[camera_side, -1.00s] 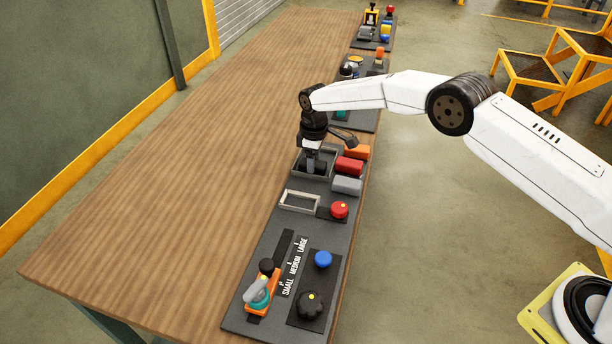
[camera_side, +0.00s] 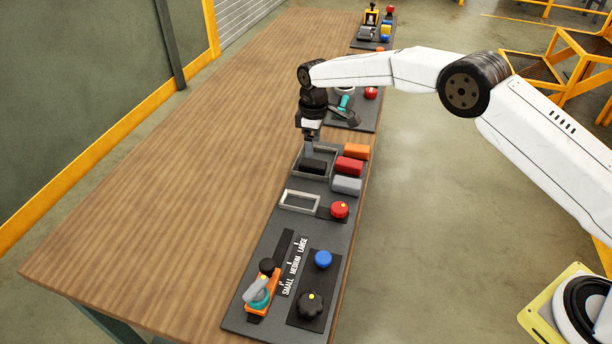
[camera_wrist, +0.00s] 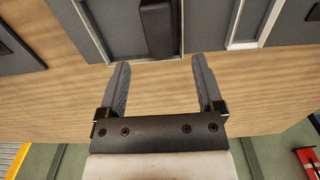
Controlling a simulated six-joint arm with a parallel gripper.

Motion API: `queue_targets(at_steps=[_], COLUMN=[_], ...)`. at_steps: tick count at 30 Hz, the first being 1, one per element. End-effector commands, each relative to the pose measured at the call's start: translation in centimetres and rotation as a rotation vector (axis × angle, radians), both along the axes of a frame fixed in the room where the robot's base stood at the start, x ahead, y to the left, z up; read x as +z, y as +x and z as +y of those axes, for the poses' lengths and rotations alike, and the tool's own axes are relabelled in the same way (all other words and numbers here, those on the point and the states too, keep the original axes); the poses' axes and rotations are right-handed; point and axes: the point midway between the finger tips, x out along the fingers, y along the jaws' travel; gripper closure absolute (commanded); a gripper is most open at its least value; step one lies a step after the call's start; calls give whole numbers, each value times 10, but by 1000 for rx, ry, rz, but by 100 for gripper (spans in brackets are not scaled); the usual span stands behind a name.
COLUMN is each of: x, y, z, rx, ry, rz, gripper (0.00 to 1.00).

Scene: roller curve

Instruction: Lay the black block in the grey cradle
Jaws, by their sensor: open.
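The black block (camera_side: 313,166) lies inside the grey cradle (camera_side: 309,177), a rectangular open frame on the dark board. My gripper (camera_side: 310,149) is above the cradle, clear of the block. Its two fingers (camera_wrist: 159,64) are spread apart and empty in the wrist view. The block's underside is hidden, so I cannot tell how flush it sits.
Orange (camera_side: 356,152), red (camera_side: 348,166) and grey (camera_side: 346,185) blocks stand in a row right of the cradle. A paler empty frame (camera_side: 284,200) and a red knob (camera_side: 339,210) are nearer the camera. The wooden tabletop (camera_side: 200,180) to the left is clear.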

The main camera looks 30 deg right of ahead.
Motion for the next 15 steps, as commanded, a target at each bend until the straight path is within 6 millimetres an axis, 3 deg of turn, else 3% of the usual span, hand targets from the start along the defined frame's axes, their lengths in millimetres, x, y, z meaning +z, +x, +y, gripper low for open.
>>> queue_targets(at_steps=[6,15], x=[36,61], y=[0,0], z=[-1,-1], rx=[0,-1], ry=[0,-1], rz=[-3,-1], gripper=[15,15])
